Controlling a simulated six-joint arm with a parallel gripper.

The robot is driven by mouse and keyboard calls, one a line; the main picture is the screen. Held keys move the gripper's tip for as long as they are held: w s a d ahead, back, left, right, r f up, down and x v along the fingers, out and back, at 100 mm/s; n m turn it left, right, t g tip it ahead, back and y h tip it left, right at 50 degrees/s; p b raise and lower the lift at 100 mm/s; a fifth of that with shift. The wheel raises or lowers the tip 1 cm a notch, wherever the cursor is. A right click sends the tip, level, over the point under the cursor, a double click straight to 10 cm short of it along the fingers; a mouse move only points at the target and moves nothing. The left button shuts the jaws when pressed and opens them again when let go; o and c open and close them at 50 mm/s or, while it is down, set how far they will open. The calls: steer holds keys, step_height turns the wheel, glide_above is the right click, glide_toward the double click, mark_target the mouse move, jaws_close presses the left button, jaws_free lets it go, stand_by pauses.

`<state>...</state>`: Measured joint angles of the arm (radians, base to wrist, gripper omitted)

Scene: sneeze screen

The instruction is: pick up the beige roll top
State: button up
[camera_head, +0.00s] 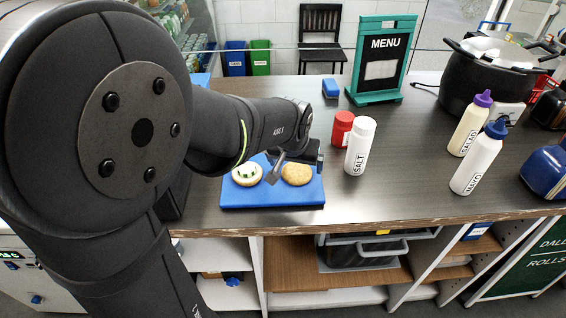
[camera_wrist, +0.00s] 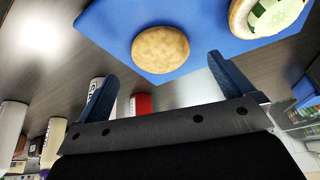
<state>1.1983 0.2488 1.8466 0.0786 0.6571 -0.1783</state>
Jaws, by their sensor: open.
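The beige roll top (camera_head: 296,174) lies dome up on the right half of the blue board (camera_head: 272,198). In the wrist view the roll top (camera_wrist: 160,50) shows as a round speckled bun just ahead of my fingers. Left of it on the board is the roll bottom with green slices (camera_head: 246,174), also at the upper right in the wrist view (camera_wrist: 272,14). My gripper (camera_wrist: 160,82) is open and empty, its two blue fingers wide apart with the roll top beyond them. In the head view my gripper (camera_head: 278,170) is near the board's back edge, partly hidden.
A white SALT bottle (camera_head: 359,147) and a red shaker (camera_head: 342,129) stand close right of the board. SALAD (camera_head: 470,124) and MAYO (camera_head: 480,160) bottles, a black pot (camera_head: 485,85) and a MENU stand (camera_head: 383,60) are farther away. Counter between the SALT and MAYO bottles is clear.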

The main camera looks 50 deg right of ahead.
mark_target(296, 170)
steer(key=shift+x, duration=2.25)
steer(key=shift+w, duration=0.1)
steer(key=shift+c, duration=0.5)
steer(key=c, duration=1)
